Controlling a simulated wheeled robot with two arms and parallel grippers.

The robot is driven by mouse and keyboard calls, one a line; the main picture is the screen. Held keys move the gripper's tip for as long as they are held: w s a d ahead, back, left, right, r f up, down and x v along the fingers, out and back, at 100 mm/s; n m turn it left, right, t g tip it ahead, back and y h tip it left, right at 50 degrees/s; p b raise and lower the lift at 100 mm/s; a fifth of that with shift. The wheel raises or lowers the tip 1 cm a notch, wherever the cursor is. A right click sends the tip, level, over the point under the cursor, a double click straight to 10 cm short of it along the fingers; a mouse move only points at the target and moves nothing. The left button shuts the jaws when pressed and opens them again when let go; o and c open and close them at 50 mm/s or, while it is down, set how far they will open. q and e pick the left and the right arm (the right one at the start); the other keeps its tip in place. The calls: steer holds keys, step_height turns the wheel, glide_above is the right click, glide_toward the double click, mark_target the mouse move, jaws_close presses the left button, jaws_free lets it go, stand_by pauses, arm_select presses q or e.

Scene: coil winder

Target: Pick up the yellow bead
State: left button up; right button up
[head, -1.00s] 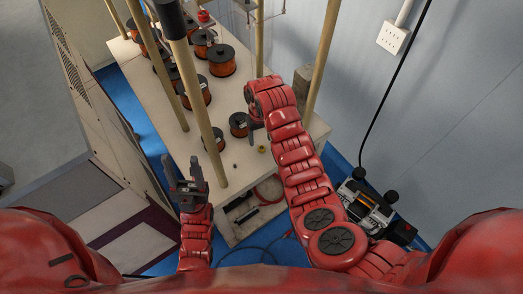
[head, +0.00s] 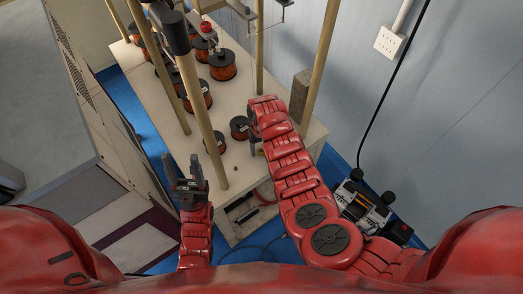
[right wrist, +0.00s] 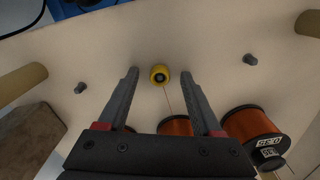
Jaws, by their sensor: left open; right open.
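The yellow bead (right wrist: 159,74) sits on the pale bench top in the right wrist view. A dark hole shows in its middle. My right gripper (right wrist: 161,80) is open, with its fingertips on either side of the bead and a gap to each. In the head view the bead is hidden behind my right gripper (head: 256,147), which is over the bench's near part. My left gripper (head: 183,166) is open and empty, in front of the bench's near left side.
Several copper-wire spools (head: 222,65) stand on the bench (head: 228,185). Wooden posts (head: 202,115) rise around it. In the right wrist view a thin red line (right wrist: 167,101) runs from the bead toward the spools, and grey pegs (right wrist: 250,60) stand nearby.

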jaws_close()
steer(key=shift+r, duration=0.1)
stand_by(0.5)
